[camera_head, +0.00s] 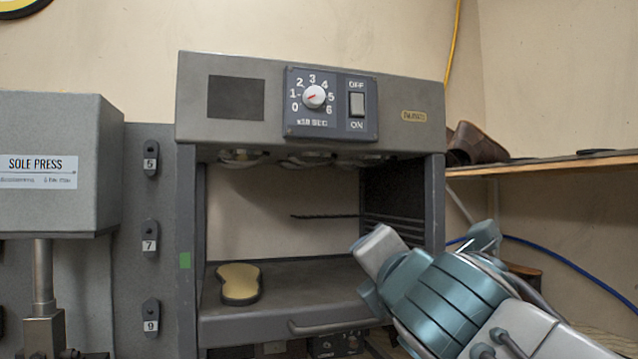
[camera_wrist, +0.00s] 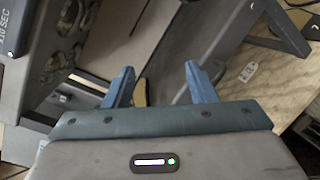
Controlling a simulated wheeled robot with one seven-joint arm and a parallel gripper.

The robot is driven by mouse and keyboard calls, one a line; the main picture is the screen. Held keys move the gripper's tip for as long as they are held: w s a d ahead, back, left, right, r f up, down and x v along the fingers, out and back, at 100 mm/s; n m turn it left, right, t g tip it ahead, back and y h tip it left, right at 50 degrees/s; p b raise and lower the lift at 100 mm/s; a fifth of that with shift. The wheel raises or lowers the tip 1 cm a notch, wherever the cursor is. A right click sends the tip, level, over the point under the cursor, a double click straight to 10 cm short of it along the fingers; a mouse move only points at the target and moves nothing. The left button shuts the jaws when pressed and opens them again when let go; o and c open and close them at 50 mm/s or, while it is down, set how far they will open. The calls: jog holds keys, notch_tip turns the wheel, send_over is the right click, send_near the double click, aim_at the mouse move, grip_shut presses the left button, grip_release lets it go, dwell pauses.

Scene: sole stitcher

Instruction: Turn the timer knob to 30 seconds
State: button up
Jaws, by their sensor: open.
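The timer knob (camera_head: 314,97) is a round white dial with a red pointer on the dark control panel (camera_head: 299,126). Its scale runs from 0 to 6 and is marked x10 SEC. The pointer faces left and slightly down, around the 0 to 1 side; its exact reading is too small to tell. In the wrist view only an edge of the panel (camera_wrist: 12,22) shows, at the far left, and the knob is out of sight. My gripper (camera_head: 428,240) is open and empty, below and right of the knob, well apart from it. Its two blue fingers (camera_wrist: 159,78) show in the wrist view.
An OFF/ON rocker switch (camera_head: 357,104) sits just right of the knob. Below is the open chamber with a yellow sole (camera_head: 239,283) on its shelf (camera_head: 300,280). A sole press (camera_head: 50,205) stands left; a wooden shelf (camera_head: 560,165) with a brown shoe (camera_head: 476,144) is right.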

aim_at(316, 98)
jog(key=s+a+r+n+t+y+p, duration=0.1)
jog(key=s+a+r+n+t+y, duration=0.15)
jog(key=r+n, duration=0.55)
jog(key=s+a+r+n+t+y, duration=0.25)
jog(key=s+r+n, duration=0.2)
jog(key=r, duration=0.65)
jog(key=shift+n+g+y, duration=0.3)
jog(key=shift+n+g, duration=0.05)
jog(key=shift+g, duration=0.05)
jog(key=p+x, duration=0.1)
jog(key=x, duration=0.3)
jog(key=p+x, duration=0.1)
jog(key=x, duration=0.4)
jog(key=p+x, duration=0.1)
jog(key=x, duration=0.4)
jog(key=shift+w+d+f, duration=0.25)
jog(key=shift+d, duration=0.1)
jog(key=c, duration=1)
jog(key=shift+o, duration=0.2)
